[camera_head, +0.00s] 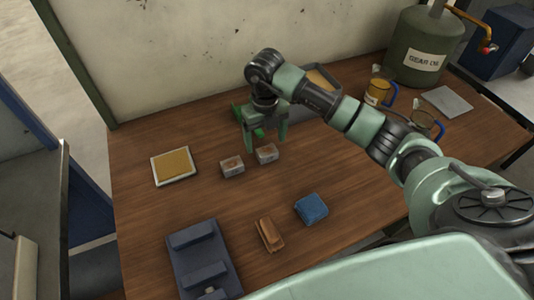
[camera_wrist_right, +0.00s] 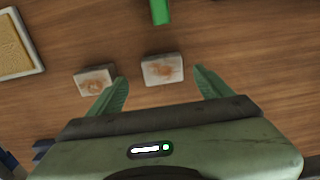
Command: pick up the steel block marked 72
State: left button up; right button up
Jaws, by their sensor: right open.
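Two small grey steel blocks with rusty-brown tops lie side by side on the wooden table. The left block (camera_head: 232,168) also shows in the right wrist view (camera_wrist_right: 93,80); the right block (camera_head: 267,155) also shows there (camera_wrist_right: 162,70). I cannot read a number on either, so I cannot tell which is marked 72. My right gripper (camera_head: 266,143) is open above the blocks, fingers pointing down. In the right wrist view its fingertips (camera_wrist_right: 160,77) appear on either side of the right block, and the left block is outside the left finger. My left gripper is not in view.
A tray with a yellow pad (camera_head: 174,166) lies left of the blocks. A green object (camera_wrist_right: 160,11) is just beyond them. A blue cloth (camera_head: 311,208), a brown brush-like item (camera_head: 269,234) and a dark blue fixture (camera_head: 203,256) are nearer. Mugs and a gear oil can (camera_head: 424,45) stand right.

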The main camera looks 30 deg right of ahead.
aim_at(267, 150)
jog(key=f+p, duration=0.1)
jog(key=f, duration=0.1)
jog(key=f+p, duration=0.1)
jog(key=f, duration=0.1)
jog(key=shift+s+d+f, duration=0.1)
jog(key=shift+d+f, duration=0.1)
jog(key=shift+f, duration=0.45)
jog(key=shift+r, duration=0.1)
grip_shut()
